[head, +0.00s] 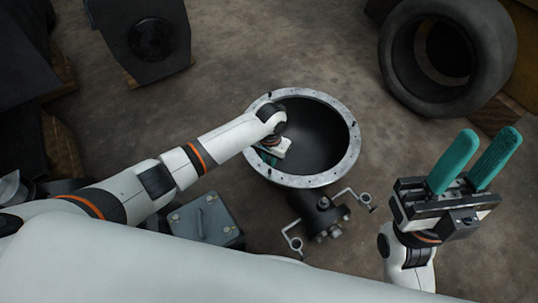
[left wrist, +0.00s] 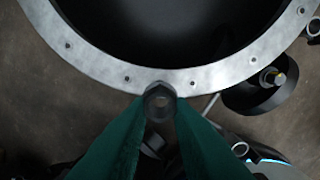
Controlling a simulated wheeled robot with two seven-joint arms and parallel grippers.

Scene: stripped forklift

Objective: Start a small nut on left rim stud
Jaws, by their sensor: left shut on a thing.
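A grey metal rim (head: 352,150) rings the dark bowl-shaped housing in the middle of the head view; small dark studs or holes dot it. The rim also crosses the left wrist view (left wrist: 90,69). My left gripper (head: 268,157) is at the rim's left side, mostly hidden by its own wrist. In the left wrist view its green fingers close on a small dark nut (left wrist: 159,100). The nut overlaps the rim's outer edge in that view; I cannot tell whether it touches a stud. My right gripper (head: 490,135) is open and empty, well right of the housing.
A grey box-shaped part (head: 205,220) lies on the floor left of the housing. A shaft with bent arms (head: 322,218) sits just below it. A large tyre (head: 448,50) stands at upper right, and a dark block (head: 140,38) at upper left. Floor between is clear.

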